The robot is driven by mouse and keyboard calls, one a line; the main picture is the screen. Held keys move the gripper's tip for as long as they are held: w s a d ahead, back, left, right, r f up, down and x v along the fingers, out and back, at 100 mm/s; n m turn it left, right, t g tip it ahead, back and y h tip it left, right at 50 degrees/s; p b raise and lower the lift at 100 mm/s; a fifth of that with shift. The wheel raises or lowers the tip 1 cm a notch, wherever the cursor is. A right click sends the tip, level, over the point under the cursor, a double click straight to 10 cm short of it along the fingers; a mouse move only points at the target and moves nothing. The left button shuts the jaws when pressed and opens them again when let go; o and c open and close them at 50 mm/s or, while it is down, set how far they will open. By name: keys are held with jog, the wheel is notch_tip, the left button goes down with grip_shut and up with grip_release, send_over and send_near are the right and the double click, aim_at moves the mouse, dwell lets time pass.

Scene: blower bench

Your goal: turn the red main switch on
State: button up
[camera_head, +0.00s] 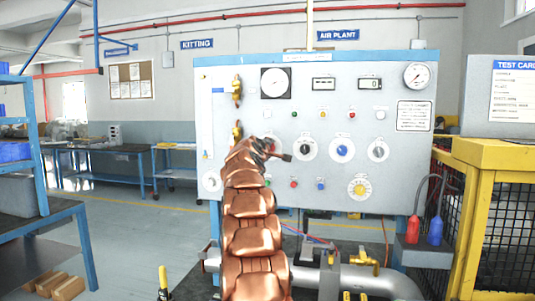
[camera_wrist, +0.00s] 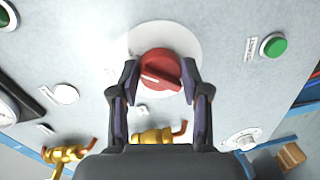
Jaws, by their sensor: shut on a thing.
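The red main switch (camera_wrist: 160,67) is a round red knob with a white mark, set on a white round plate (camera_wrist: 165,37) in the wrist view. My gripper (camera_wrist: 160,80) has its two dark fingers on either side of the knob and is shut on it. The white mark lies slanted across the knob's lower left part. In the head view my gripper (camera_head: 276,151) is at the left end of the row of large knobs on the grey panel (camera_head: 330,115), and it and my arm hide the red switch.
Brass valves (camera_head: 237,90) stick out at the panel's upper left. In the wrist view a green button (camera_wrist: 273,45) is to the right. A yellow cage (camera_head: 490,200) stands at right.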

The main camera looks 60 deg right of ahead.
jog(key=shift+s+r+m, duration=0.1)
jog(key=shift+m, duration=0.2)
dwell(0.4)
jog(key=o, duration=1.1)
jog(key=shift+o, duration=0.2)
jog(key=v, duration=1.2)
